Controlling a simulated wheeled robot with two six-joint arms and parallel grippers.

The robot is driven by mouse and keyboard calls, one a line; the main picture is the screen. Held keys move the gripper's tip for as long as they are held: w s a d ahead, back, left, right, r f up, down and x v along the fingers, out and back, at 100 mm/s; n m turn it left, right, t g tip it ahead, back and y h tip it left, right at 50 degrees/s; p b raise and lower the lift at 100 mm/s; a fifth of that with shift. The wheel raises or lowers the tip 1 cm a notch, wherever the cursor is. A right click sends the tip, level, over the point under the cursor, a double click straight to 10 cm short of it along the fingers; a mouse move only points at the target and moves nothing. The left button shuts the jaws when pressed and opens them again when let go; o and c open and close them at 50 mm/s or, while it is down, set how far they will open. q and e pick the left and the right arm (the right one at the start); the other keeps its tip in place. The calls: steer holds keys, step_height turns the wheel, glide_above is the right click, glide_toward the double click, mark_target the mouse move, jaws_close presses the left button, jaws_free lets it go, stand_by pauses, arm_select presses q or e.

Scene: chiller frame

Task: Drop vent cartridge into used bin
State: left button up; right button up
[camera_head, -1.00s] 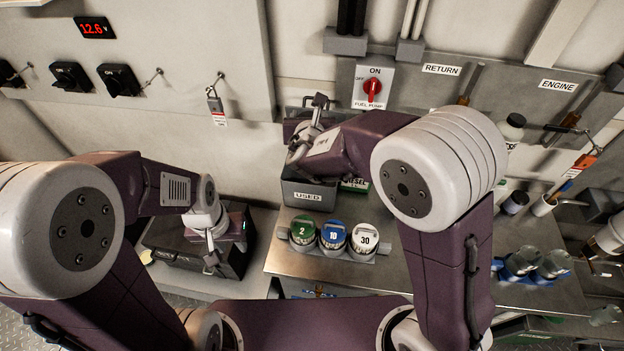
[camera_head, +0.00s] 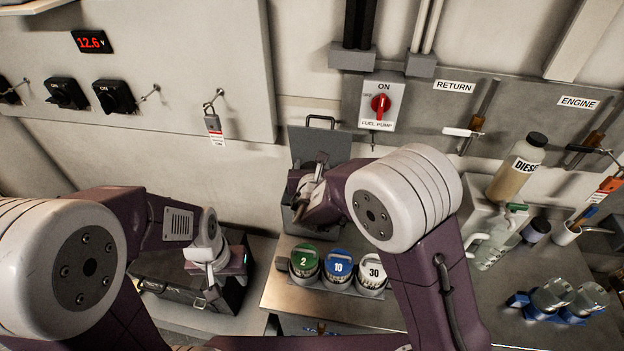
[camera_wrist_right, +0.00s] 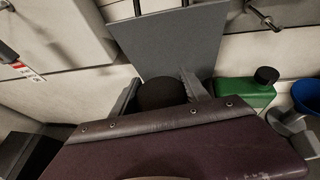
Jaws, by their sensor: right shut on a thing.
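The used bin is mostly hidden behind my right arm in the head view. Its grey lid (camera_head: 318,146) stands raised behind my right wrist, and the same lid (camera_wrist_right: 172,42) fills the upper middle of the wrist view. My right gripper (camera_wrist_right: 160,93) is at the bin, in front of the lid, shut on a dark round-ended thing (camera_wrist_right: 163,94), which seems to be the vent cartridge. Whether it is inside the rim I cannot tell. My left gripper (camera_head: 214,296) hangs by a black case; its jaw opening is unclear.
Green, blue and white lidded jars (camera_head: 338,265) stand in a rack in front of the bin. A diesel bottle (camera_head: 517,166) and a clear jug (camera_head: 492,240) stand to the right. A green container (camera_wrist_right: 245,92) is close right of my right gripper. The black case (camera_head: 160,285) lies left.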

step_height(320, 180, down, 4)
steer(key=shift+r, duration=0.15)
steer(key=shift+f+b, duration=0.55)
steer(key=shift+b, duration=0.4)
steer(key=o, duration=1.5)
steer(key=shift+r, duration=0.1)
